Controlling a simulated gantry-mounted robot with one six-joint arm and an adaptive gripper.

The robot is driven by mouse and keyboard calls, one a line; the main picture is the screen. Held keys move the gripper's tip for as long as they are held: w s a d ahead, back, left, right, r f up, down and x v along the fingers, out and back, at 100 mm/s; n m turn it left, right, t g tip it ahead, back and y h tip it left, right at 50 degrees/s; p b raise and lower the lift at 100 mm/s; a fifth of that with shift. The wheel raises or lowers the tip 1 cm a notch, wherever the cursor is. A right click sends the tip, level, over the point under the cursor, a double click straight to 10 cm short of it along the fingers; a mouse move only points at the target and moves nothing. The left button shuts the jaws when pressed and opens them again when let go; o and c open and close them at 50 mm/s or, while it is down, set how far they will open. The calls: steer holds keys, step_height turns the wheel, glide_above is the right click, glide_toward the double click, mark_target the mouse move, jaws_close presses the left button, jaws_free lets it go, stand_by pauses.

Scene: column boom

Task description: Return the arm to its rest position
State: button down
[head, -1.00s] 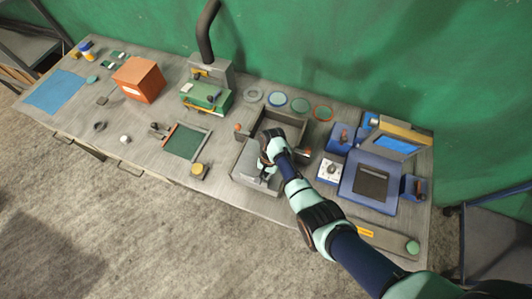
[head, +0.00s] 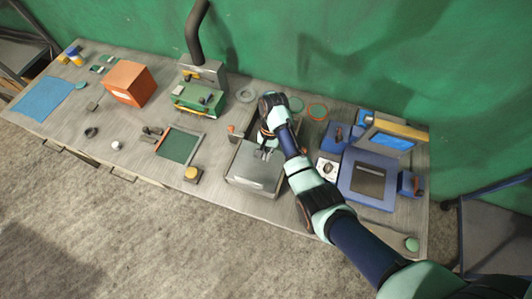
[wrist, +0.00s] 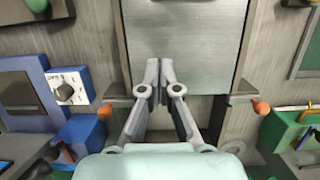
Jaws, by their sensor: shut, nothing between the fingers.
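My gripper (head: 264,154) is in the head view above a grey metal box (head: 238,182) near the middle of the bench. My arm reaches to it from the lower right. In the wrist view the two grey fingers (wrist: 159,78) are together at the tips with nothing between them. The tips overlap the near edge of a flat metal panel (wrist: 185,45) in that view; I cannot tell whether they touch it. My wrist hides part of the box in the head view.
Orange knobs (wrist: 104,112) flank the box. To the right stands a blue device (head: 368,180) with a raised screen. A green press (head: 197,98) is at the back left, and an orange box (head: 130,83) is farther left. A green wall (head: 400,50) rises behind the bench.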

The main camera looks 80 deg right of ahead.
steer(key=shift+r, duration=0.1)
stand_by(0.4)
steer(key=w+a+r+n+t+h+p, duration=0.1)
steer(key=w+a+r+n+t+h, duration=0.1)
steer(key=w+a+r+n, duration=0.5)
steer(key=w+a+r+n+t+h+p, duration=0.25)
steer(key=w+a+r, duration=0.35)
steer(key=w+a, duration=0.45)
steer(key=w+a+r+n+t+y, duration=0.1)
steer(key=a+r+n+t, duration=0.6)
steer(key=a+r, duration=1.3)
steer(key=a+n, duration=0.2)
steer(key=n, duration=0.1)
steer(key=shift+a+n+t+y+p, duration=0.35)
steer(key=shift+a+p, duration=0.05)
